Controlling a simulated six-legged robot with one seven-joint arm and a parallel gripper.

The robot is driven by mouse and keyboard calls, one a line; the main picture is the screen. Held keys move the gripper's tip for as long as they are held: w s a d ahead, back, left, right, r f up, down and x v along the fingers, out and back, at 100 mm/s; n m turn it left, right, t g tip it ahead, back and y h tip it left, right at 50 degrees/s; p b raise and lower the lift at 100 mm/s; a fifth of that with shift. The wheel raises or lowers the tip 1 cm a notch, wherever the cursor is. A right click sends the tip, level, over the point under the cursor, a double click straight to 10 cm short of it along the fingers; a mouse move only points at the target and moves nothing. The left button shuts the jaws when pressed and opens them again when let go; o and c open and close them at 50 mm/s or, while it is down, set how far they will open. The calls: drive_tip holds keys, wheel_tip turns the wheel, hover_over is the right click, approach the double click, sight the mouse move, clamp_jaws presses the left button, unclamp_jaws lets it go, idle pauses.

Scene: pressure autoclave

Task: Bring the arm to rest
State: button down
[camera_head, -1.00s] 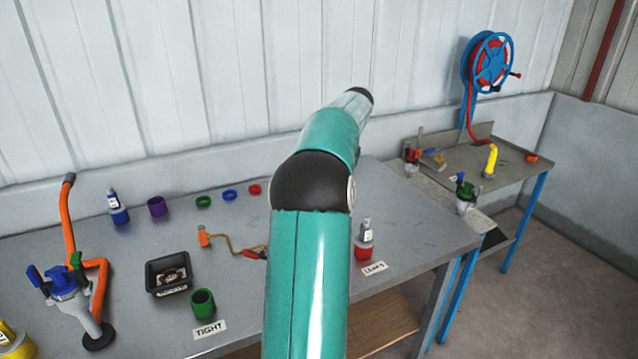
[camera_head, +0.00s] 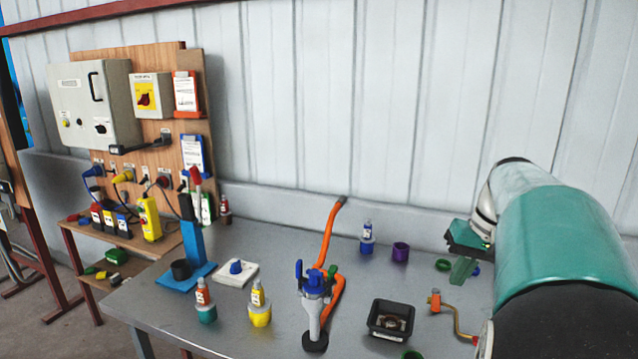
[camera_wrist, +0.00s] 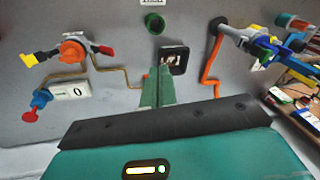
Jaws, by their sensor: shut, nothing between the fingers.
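My arm, teal with black joints, reaches in from the right in the head view. My gripper (camera_head: 462,272) hangs at its end above the back right part of the grey workbench (camera_head: 260,205), near the green ring (camera_head: 443,265). In the wrist view my gripper (camera_wrist: 157,78) shows two green fingers pressed together, with nothing between them. The fingers point over the bench, below the black tray (camera_wrist: 173,60) in that picture. My arm hides the right end of the bench.
A brass pipe piece (camera_head: 452,315) lies near my arm. A wooden panel with electrical boxes (camera_head: 95,103) stands left.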

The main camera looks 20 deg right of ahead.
drive_tip(key=s+a+f+n+t, duration=0.1)
drive_tip(key=s+a+f+n, duration=0.2)
drive_tip(key=a, duration=1.3)
drive_tip(key=s+a+f+n+t+h, duration=0.1)
drive_tip(key=s+a+f+n+t, duration=0.1)
drive_tip(key=a, duration=1.4)
drive_tip(key=shift+s+a+f+n, duration=0.35)
drive_tip(key=shift+s+f+n, duration=0.15)
drive_tip(key=shift+s+f, duration=0.35)
drive_tip(key=shift+w+d, duration=0.1)
